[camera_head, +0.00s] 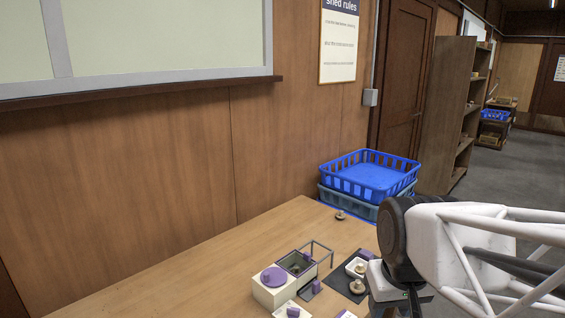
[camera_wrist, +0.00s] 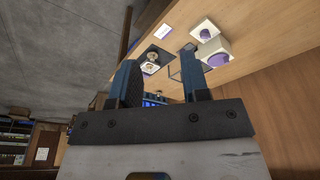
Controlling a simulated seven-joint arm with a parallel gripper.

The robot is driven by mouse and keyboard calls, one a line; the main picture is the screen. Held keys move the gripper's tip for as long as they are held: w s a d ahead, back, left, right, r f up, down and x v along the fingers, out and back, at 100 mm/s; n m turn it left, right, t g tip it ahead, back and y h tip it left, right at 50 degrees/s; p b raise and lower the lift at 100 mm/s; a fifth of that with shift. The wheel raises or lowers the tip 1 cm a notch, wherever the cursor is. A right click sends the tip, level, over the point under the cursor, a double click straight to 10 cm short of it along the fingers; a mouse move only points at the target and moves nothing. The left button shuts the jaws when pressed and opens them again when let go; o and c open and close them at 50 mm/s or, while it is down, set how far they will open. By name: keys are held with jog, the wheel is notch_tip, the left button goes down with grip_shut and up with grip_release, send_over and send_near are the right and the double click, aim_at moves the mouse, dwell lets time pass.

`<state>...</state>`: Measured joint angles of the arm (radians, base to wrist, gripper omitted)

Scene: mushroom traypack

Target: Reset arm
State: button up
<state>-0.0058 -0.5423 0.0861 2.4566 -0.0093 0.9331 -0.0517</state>
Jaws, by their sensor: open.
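My gripper (camera_wrist: 162,78) shows in the wrist view with its two blue fingers well apart and nothing between them. In the head view it is at the right front of the table, largely hidden by my arm. A cream box with a round purple top (camera_head: 272,281) stands at the table's front; it also shows in the wrist view (camera_wrist: 221,46). Beside it is a dark mat (camera_head: 338,279) with a small white tray (camera_head: 351,266) and mushrooms. One mushroom (camera_head: 357,286) sits at the mat's front right. Another mushroom (camera_head: 340,214) lies farther back.
Stacked blue crates (camera_head: 368,183) stand at the table's far end. A thin grey frame (camera_head: 318,248) rises beside the cream box. The table's left and middle (camera_head: 215,265) are bare. A wooden wall runs along the back, and a shelf (camera_head: 446,110) stands beyond.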

jog(key=shift+m, duration=0.5)
jog(key=s, duration=0.3)
jog(key=s+f, duration=0.1)
jog(key=s, duration=0.1)
jog(key=shift+d, duration=0.25)
